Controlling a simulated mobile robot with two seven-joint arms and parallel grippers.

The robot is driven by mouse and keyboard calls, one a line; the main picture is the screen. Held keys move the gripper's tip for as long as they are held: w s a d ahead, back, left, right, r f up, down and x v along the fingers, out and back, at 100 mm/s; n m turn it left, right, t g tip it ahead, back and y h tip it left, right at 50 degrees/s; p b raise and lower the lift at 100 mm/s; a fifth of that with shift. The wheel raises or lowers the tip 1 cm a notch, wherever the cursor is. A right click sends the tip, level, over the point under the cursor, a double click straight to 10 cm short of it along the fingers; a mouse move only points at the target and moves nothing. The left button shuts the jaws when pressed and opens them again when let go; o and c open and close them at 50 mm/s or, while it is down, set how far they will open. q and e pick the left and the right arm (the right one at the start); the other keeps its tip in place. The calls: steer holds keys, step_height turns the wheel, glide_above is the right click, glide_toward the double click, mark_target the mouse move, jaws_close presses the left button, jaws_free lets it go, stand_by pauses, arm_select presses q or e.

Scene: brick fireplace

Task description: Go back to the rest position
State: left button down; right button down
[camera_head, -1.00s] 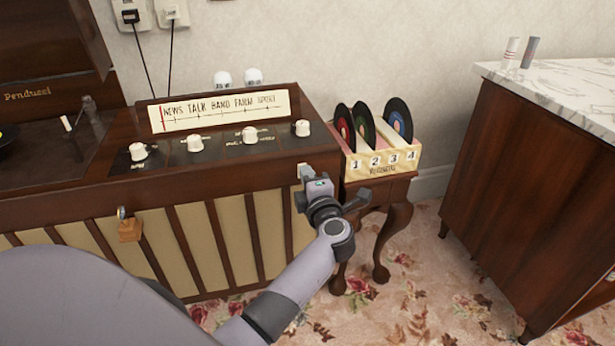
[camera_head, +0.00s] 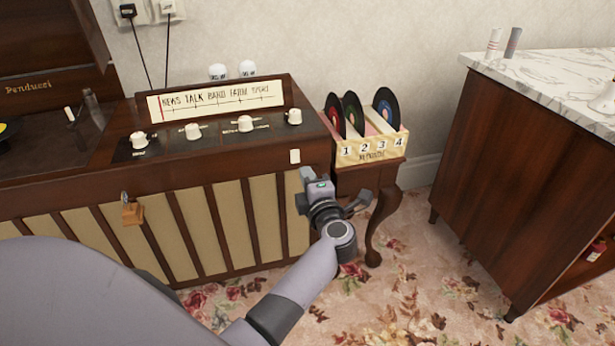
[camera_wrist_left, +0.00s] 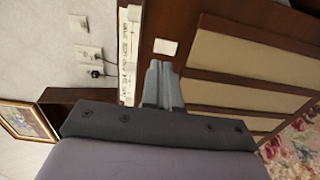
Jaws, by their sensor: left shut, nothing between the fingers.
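My left gripper (camera_head: 304,188) is in front of the right end of the wooden radio console (camera_head: 150,228), below a small white switch plate (camera_head: 295,157). In the left wrist view its fingers (camera_wrist_left: 162,82) are together with nothing between them. They point toward the console front, and the white plate (camera_wrist_left: 165,47) shows just beyond the tips. My left arm comes in from the lower left of the head view. My right gripper is not in view.
A small side table (camera_head: 378,176) right of the console bears a numbered record rack (camera_head: 372,148) with several records. A marble-topped cabinet (camera_head: 500,170) stands at the right. Flowered carpet (camera_head: 420,290) lies open between them. A wooden padlock-like block (camera_head: 132,213) hangs on the console front.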

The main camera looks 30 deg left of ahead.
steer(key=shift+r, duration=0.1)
